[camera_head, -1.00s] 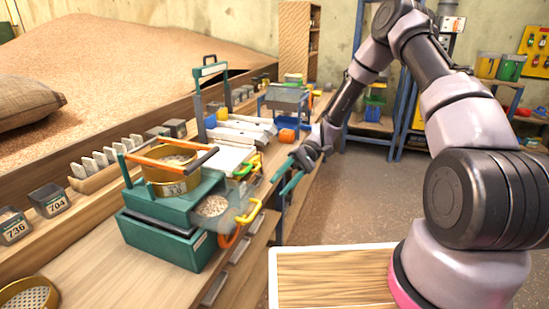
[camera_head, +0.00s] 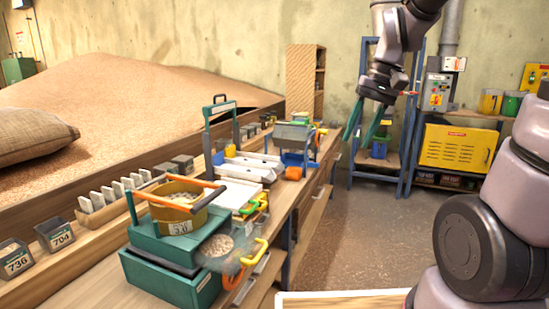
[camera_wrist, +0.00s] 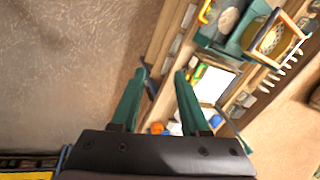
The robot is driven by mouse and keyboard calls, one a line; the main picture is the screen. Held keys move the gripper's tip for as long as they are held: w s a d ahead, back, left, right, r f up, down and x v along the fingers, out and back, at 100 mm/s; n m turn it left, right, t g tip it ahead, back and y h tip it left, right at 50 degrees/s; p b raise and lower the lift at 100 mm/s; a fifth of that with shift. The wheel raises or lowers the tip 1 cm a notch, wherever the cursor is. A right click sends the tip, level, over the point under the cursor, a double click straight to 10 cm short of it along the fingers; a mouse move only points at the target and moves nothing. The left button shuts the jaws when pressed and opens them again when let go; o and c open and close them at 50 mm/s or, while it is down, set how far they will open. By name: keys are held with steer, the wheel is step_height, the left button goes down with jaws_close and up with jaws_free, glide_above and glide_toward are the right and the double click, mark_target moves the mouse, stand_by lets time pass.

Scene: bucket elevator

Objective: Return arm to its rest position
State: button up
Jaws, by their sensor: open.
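My gripper (camera_head: 366,122) is raised at the upper right of the head view, in front of the back wall and the blue shelf rack. Its two green fingers point down and stand apart, with nothing between them. In the wrist view my gripper (camera_wrist: 158,80) also shows open and empty, with the floor and the bench edge far below it. My arm comes in from the upper right of the head view, and part of it is out of frame.
A wooden bench (camera_head: 90,292) runs along the left with a green sieve machine (camera_head: 170,245) and a yellow-handled scoop. A blue rack (camera_head: 357,165) and a yellow cabinet (camera_head: 456,147) stand at the back. The floor (camera_head: 365,235) between is clear.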

steer(key=s+d+r+m+t+h, duration=0.1)
steer(key=s+d+r+m+t, duration=0.2)
steer(key=s+d+r+t, duration=0.2)
step_height(320, 180, up, 3)
steer(key=shift+s+d+r+t, duration=0.1)
steer(key=shift+s+d+t, duration=0.15)
steer(key=shift+s+t, duration=0.65)
steer(key=shift+s+g, duration=0.3)
stand_by(0.9)
